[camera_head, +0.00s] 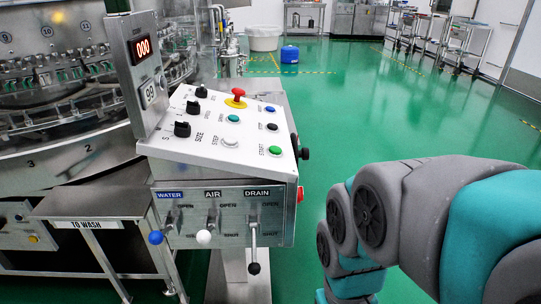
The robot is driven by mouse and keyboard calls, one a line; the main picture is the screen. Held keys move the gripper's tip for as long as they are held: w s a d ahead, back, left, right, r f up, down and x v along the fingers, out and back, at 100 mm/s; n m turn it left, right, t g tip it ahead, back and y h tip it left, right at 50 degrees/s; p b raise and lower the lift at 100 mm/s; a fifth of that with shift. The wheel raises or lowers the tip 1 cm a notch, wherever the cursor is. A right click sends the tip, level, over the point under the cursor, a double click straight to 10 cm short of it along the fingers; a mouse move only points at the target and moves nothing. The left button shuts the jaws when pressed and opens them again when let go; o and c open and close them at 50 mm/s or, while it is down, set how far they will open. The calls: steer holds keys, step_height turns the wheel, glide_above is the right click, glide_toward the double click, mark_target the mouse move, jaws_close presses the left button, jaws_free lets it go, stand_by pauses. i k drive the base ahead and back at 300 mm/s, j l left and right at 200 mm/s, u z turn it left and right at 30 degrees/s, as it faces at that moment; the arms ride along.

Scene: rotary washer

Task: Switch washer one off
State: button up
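The rotary washer (70,130) fills the left side, with a sloped control panel (213,153) in front of it. The panel carries a red mushroom button (238,93) on a yellow base and several black knobs, one of them marked SIZE (182,129). My arm is bent at the lower right, apart from the panel. My gripper is not in view.
Below the panel, WATER (155,237), AIR (203,237) and DRAIN (254,268) levers hang from a metal box. A red button (300,194) sits on its right side. A TO WASH shelf (90,204) is at left. Green floor behind is open; metal carts (465,45) stand far right.

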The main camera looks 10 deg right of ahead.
mark_target(300, 194)
steer(key=i+l+u, duration=0.25)
steer(key=l, duration=0.2)
steer(key=l+u, duration=0.3)
steer(key=l, duration=0.15)
steer(key=i+l+u, duration=0.1)
steer(key=l+u, duration=0.15)
steer(key=l, duration=0.25)
steer(key=k+l+z, duration=0.35)
steer(key=k+l, duration=0.2)
steer(key=k, duration=0.2)
